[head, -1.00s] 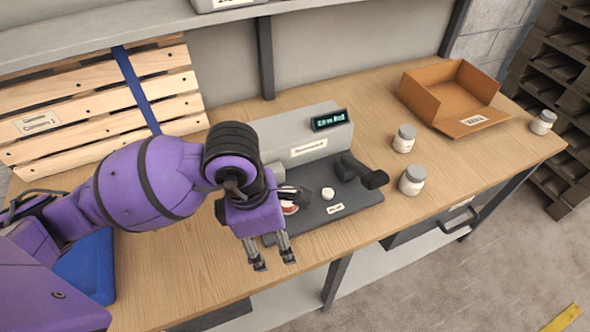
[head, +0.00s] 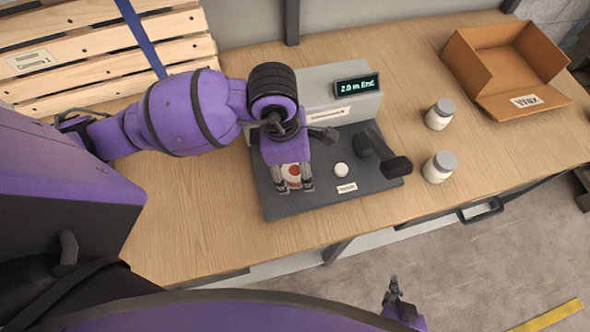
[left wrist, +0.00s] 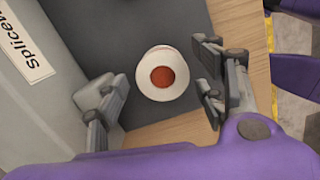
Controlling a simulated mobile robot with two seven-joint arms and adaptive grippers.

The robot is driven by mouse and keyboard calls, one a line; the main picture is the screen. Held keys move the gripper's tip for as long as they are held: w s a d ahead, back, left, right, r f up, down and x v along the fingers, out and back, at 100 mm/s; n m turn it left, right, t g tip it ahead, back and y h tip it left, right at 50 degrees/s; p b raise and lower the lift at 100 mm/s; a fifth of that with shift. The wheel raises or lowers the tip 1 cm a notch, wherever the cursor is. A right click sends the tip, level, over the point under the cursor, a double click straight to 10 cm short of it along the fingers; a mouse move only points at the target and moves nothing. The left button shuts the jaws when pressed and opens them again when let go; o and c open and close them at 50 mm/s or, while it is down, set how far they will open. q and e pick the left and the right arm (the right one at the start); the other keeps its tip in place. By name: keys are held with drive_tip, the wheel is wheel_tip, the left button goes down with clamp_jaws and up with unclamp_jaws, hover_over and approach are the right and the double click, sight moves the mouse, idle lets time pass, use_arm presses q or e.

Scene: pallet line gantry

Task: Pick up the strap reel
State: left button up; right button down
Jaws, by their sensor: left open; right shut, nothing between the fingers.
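The strap reel (head: 292,173) looks like a white round flange with a red-brown centre. It is on the left part of the grey machine's dark base plate, and in the left wrist view (left wrist: 162,77) it shows nearly end-on. My left gripper (head: 294,187) is open above it. In the left wrist view its fingers (left wrist: 158,86) stand on either side of the reel, with a gap each side. In the head view the gripper partly hides the reel. My right gripper (head: 397,298) is shut and empty, low in front of the bench.
The machine (head: 325,92) has a lit display reading "2.0 m End", a white knob (head: 341,169) and a black arm (head: 382,155). Two lidded jars (head: 438,168) and an open cardboard box (head: 480,67) stand right. Wooden slats (head: 110,60) are behind left. Bench front-left is bare.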

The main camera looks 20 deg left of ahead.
use_arm(q)
drive_tip(key=shift+d+f, duration=0.1)
drive_tip(key=shift+f, duration=0.7)
drive_tip(key=shift+c, duration=0.5)
drive_tip(key=c, duration=1.3)
drive_tip(key=shift+o, duration=0.2)
